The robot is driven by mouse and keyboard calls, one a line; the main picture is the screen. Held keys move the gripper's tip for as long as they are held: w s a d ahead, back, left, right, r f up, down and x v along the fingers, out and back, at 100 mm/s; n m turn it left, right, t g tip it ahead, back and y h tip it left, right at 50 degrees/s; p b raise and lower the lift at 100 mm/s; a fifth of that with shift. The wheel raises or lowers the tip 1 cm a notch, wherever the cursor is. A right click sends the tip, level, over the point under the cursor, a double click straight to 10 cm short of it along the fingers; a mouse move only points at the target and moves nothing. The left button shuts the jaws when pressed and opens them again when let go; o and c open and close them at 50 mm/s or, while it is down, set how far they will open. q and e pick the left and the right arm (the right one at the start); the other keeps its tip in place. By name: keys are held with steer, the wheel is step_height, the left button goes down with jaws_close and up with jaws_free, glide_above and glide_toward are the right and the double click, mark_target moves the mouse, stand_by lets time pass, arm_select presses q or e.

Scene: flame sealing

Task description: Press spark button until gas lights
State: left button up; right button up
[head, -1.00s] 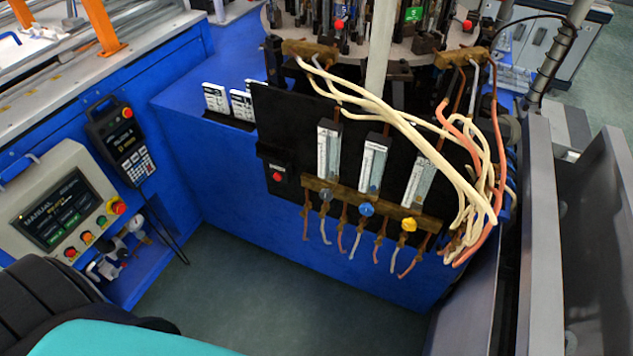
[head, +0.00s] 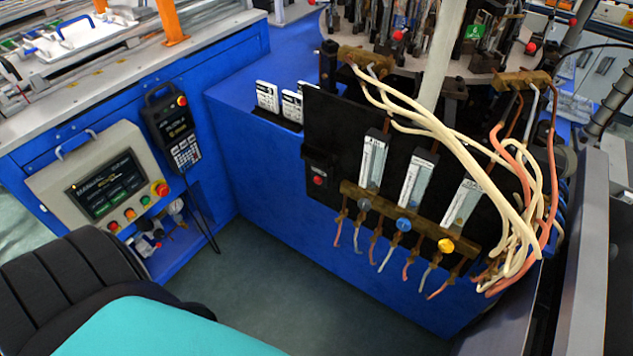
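A small black box with a red button (head: 318,181) sits at the left end of the black gas panel (head: 335,115), on the front of the blue machine. It looks like the spark button. To its right are three flowmeters (head: 415,183) above a brass manifold with a grey knob (head: 364,204), a blue knob (head: 403,224) and a yellow knob (head: 445,245). No flame is visible at the burners, which are partly cut off at the top. Neither of my grippers is in view.
A control box with a screen (head: 100,188) and a hand-held pendant (head: 173,130) hang at the left. Pale and orange hoses (head: 500,195) droop at the right. Grey floor (head: 290,290) lies open before the panel.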

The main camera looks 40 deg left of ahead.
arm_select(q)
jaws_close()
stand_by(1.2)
